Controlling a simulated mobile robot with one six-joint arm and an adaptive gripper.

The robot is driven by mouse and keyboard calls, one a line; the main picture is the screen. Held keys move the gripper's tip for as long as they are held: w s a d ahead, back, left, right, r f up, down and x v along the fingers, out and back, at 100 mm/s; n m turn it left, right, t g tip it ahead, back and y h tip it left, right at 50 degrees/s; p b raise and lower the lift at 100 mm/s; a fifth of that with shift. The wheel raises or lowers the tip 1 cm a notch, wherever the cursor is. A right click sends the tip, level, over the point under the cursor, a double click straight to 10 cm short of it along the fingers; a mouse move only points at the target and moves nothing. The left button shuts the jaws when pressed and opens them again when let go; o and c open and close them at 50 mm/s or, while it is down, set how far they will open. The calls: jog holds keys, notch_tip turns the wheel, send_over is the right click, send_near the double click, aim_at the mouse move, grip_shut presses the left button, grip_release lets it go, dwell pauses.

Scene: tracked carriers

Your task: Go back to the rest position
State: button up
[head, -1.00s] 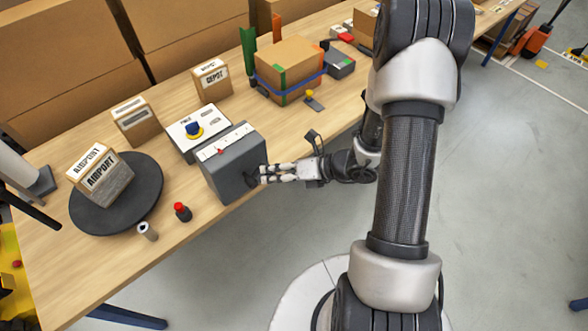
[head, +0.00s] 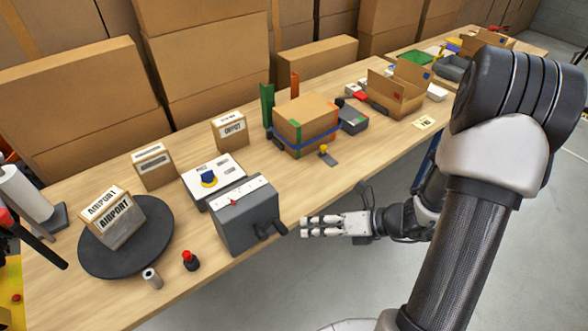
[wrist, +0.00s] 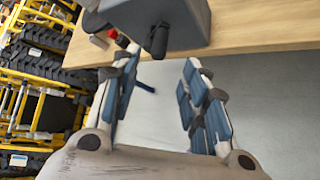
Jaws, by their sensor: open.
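My gripper (head: 305,226) is open and empty, just off the front edge of the table, to the right of the grey crank box. In the wrist view my gripper (wrist: 158,85) has its two blue-padded fingers spread apart with floor between them. The grey crank box (head: 246,224) stands at the table's front edge with its dark handle (head: 272,229) facing my fingertips. A gap shows between the fingertips and the handle. The box (wrist: 185,25) and handle (wrist: 158,40) also show at the top of the wrist view.
The wooden table (head: 215,270) carries a round black turntable (head: 150,255) with an AIRPORT box (head: 112,218), a white panel with a blue knob (head: 209,178), a taped carton (head: 304,125) and an open carton (head: 395,95). Grey floor (head: 290,295) in front is free.

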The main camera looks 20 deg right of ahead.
jog(key=s+a+r+n+g+h, duration=0.1)
jog(key=s+a+r+n+g, duration=0.35)
jog(key=n, duration=0.45)
jog(key=s+a+r+n+g+h, duration=0.1)
jog(key=s+a+r+n, duration=0.2)
jog(key=a+r+n, duration=0.5)
jog(key=s+d+r+n+t+h, duration=0.1)
jog(key=s+d+r+n+h, duration=0.2)
jog(key=n, duration=0.6)
jog(key=s+d+r+n+t+h, duration=0.2)
jog(key=s+d+r+n+h, duration=0.1)
jog(key=n, duration=0.6)
notch_tip(320, 180, up, 3)
jog(key=shift+s+f+n+h, duration=0.15)
jog(key=shift+s+n+h, duration=0.25)
jog(key=shift+s, duration=0.5)
jog(key=shift+c, duration=0.9)
jog(key=shift+a, duration=0.15)
